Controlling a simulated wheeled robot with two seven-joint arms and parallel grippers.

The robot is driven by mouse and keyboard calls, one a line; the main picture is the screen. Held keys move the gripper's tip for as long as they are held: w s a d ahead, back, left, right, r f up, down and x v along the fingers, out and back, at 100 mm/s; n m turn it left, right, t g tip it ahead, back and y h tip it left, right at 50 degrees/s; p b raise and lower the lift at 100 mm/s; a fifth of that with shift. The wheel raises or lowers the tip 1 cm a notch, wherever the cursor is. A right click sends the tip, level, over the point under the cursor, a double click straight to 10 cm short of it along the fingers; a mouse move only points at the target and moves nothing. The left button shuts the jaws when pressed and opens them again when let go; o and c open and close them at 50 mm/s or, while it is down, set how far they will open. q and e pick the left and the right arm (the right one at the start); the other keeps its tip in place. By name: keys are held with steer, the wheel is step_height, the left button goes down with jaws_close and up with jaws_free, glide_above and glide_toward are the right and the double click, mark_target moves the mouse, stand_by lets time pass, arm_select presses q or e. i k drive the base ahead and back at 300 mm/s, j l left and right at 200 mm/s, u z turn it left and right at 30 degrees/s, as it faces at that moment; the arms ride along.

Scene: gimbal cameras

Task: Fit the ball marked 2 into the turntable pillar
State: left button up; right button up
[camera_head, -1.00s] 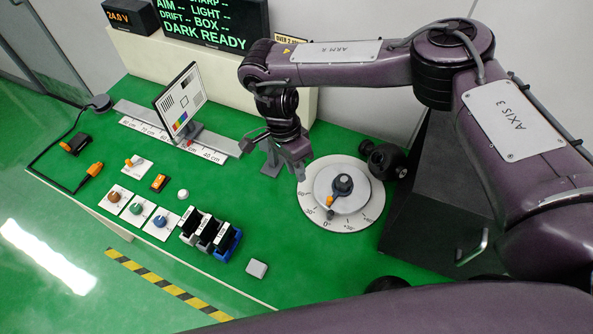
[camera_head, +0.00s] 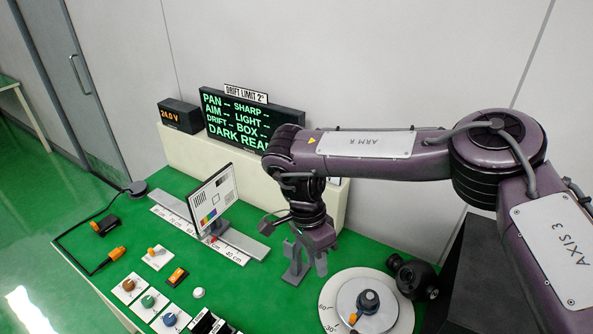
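The turntable (camera_head: 350,283) is a white dial with a raised disc, at the lower right of the head view. A dark pillar (camera_head: 368,300) stands at its middle, with an orange-tipped pointer beside it. Just behind the turntable lies a black rounded body (camera_head: 415,277); I cannot read a number on it, and I cannot pick out the ball marked 2. My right gripper (camera_head: 317,262) points down left of the turntable, apart from it, close to a grey upright piece (camera_head: 293,262). Its finger gap is too small and overlapped to judge. My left gripper is out of view.
A test chart (camera_head: 213,200) stands on a scale rail left of my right gripper. A display (camera_head: 250,122) is behind it. Knobs (camera_head: 150,299) and an orange switch (camera_head: 177,277) sit at front left. Dark holders (camera_head: 205,322) are cut off below.

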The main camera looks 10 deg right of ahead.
mark_target(417, 280)
steer(key=k+j, duration=0.8)
steer(key=j, duration=0.1)
